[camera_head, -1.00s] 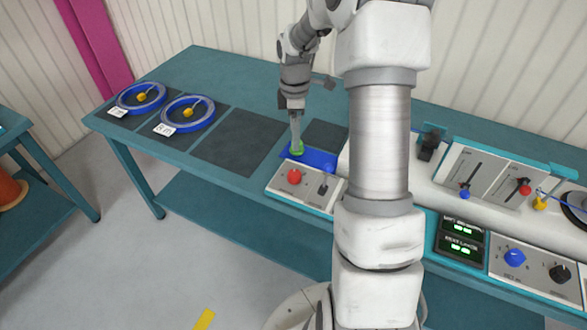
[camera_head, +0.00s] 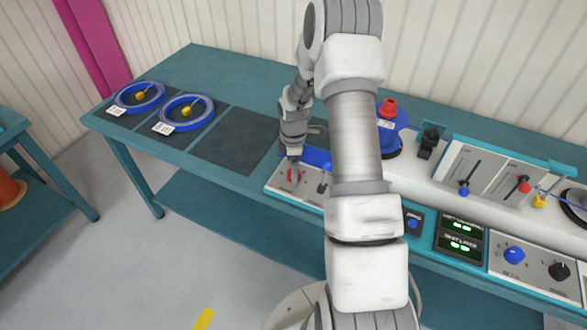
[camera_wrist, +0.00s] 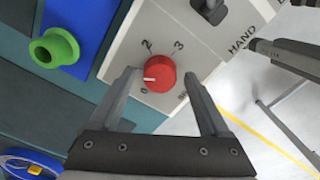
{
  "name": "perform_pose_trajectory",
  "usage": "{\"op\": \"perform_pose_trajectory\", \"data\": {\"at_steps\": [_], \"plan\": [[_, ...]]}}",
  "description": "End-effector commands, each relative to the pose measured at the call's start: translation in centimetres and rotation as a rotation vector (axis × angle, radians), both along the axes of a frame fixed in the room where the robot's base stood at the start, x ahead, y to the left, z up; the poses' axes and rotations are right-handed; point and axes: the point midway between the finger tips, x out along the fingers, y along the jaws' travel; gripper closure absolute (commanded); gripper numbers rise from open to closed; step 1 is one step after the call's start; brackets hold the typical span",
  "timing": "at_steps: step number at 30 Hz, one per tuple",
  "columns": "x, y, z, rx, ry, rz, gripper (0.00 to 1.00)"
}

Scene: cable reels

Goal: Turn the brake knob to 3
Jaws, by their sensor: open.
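The brake knob is a red round knob (camera_wrist: 160,75) on a light grey panel (camera_wrist: 120,48), with part of a label below it. Its white mark points left in the wrist view. The numerals 2 and 3 show above it and a 0 below left; the left finger covers the panel where the mark points. My gripper (camera_wrist: 160,76) is open, one finger on each side of the knob. I cannot tell whether the fingers touch it. In the head view my gripper (camera_head: 293,168) is down at the red knob (camera_head: 290,176), partly covering it.
A green knob (camera_wrist: 55,48) on a blue plate (camera_wrist: 88,22) stands beside the panel. A dark switch (camera_wrist: 210,10) is near the HAND label. Two blue reels (camera_head: 139,97) (camera_head: 187,112) lie on the table's left. My arm hides part of the bench.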

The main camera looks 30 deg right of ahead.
Motion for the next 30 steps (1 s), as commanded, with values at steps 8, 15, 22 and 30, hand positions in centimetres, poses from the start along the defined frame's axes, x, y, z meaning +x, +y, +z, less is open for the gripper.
{"op": "perform_pose_trajectory", "data": {"at_steps": [8,15,22,30], "plan": [[0.02,-0.01,0.03,0.0,0.0,0.0,0.36],[0.02,-0.01,0.05,0.0,0.0,0.0,0.79],[0.02,-0.01,0.05,0.0,0.0,-0.001,1.0],[0.03,0.0,-0.04,0.0,-0.001,-0.059,1.0]]}}
